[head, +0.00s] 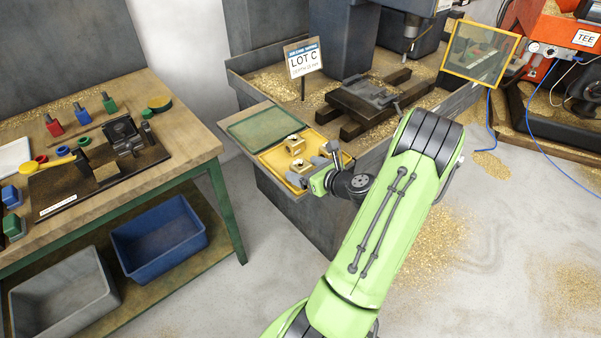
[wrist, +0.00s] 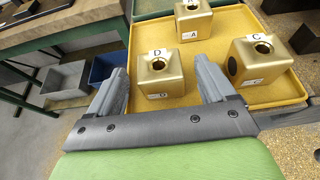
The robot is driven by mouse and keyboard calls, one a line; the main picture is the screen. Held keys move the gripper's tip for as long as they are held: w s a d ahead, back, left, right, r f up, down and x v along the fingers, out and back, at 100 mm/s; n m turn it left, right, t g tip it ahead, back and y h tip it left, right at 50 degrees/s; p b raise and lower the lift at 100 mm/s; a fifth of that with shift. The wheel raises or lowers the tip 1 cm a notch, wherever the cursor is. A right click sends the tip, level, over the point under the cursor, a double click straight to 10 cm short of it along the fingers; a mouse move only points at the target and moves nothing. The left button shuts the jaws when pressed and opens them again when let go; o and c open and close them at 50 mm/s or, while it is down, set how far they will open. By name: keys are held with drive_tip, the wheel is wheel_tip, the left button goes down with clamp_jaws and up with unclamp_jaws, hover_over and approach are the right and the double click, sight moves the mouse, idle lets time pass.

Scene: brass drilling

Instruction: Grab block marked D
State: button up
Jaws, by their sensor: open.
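The block marked D (wrist: 160,78) is a brass cube with a round hole in its top and a D label, on the yellow tray (wrist: 262,95). In the wrist view it stands just beyond and between the fingers of my gripper (wrist: 163,88), which is open and empty. The block marked C (wrist: 250,58) stands to its right and the block marked A (wrist: 192,20) behind it. In the head view my gripper (head: 322,172) is over the tray's near right side. Which block is D cannot be told there, since my gripper hides part of the tray.
A green tray section (head: 262,128) adjoins the yellow tray. A LOT C sign (head: 303,60) stands behind it, and the drill press base (head: 365,105) is to the right. A wooden workbench (head: 185,140) with tools is at left. Open floor lies between.

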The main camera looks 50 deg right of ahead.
drive_tip(key=x, duration=0.2)
drive_tip(key=shift+w+f, duration=0.2)
drive_tip(key=shift+w, duration=0.1)
drive_tip(key=shift+d+r, duration=0.1)
drive_tip(key=shift+r, duration=0.05)
clamp_jaws()
